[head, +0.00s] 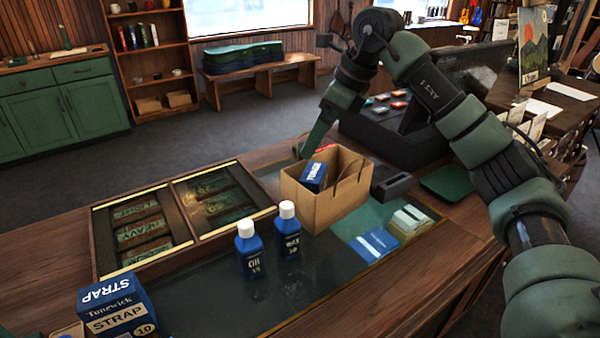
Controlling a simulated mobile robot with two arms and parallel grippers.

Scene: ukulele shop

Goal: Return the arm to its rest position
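My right arm reaches in from the right and bends down over the counter (40,245). Its gripper (308,150) hangs just behind the brown paper bag (325,205), at the counter's far side. The bag hides part of it, so I cannot tell whether its fingers are apart. A bit of red shows beside it, too small to make out. A blue tuner box (314,177) stands in the open bag, its top showing above the rim. My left gripper is not in view.
Two blue bottles (249,250) (288,230) stand before the bag. A blue strap box (117,308) is at the front left. String display cases (185,215) lie left of the bag.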

